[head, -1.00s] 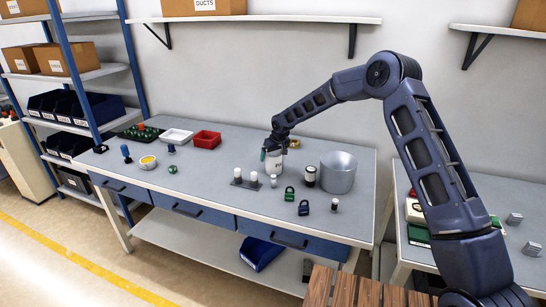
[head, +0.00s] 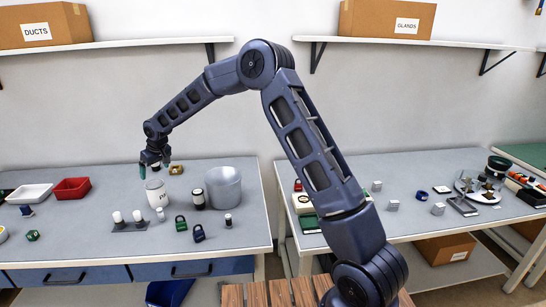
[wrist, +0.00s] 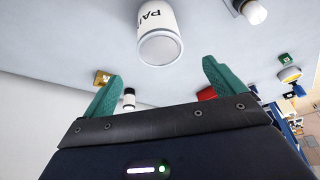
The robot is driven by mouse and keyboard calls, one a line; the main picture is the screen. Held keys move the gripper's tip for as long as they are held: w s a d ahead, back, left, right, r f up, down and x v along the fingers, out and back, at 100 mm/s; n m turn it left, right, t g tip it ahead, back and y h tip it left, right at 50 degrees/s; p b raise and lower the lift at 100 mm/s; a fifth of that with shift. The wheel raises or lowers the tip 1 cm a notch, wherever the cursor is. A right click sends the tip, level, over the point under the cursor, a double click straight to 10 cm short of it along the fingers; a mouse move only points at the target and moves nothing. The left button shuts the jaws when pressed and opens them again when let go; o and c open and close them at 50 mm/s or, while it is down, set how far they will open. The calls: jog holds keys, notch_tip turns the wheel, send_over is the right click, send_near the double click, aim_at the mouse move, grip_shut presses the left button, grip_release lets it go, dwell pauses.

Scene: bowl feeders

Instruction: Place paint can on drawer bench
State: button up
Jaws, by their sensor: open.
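The paint can (head: 157,195), white with dark lettering, stands upright on the grey top of the drawer bench (head: 95,245), the left bench with blue drawers. My gripper (head: 155,173) is just above the can with its green fingers spread. In the wrist view the can (wrist: 160,35) is ahead of the fingertips, with nothing between the open fingers (wrist: 162,70). The can looks free of the gripper.
Near the can are a metal pot (head: 223,190), a dark jar with a white lid (head: 198,199), green (head: 181,223) and blue (head: 198,233) padlocks and a stand with white cylinders (head: 128,222). A red bin (head: 72,188) is at left. A second bench (head: 350,175) stands right.

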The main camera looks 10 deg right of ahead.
jog(key=s+d+r+m+t+h, duration=0.1)
jog(key=s+d+r, duration=0.1)
jog(key=d+r, duration=0.8)
jog(key=s+d+r+m+h, duration=0.1)
jog(key=s+d+r+m, duration=0.15)
jog(key=d, duration=1.25)
jog(key=s+d+r+m+t+h, duration=0.1)
jog(key=s+d+r, duration=0.1)
jog(key=d+r, duration=0.85)
jog(key=s+d+f+m, duration=0.2)
jog(key=s+d, duration=1.1)
jog(key=s, duration=0.1)
jog(key=s+d+f+m, duration=0.2)
jog(key=s+d+m, duration=0.1)
jog(key=s+d, duration=1.1)
jog(key=shift+s+d+f+m, duration=0.25)
jog(key=shift+s+f+m, duration=0.1)
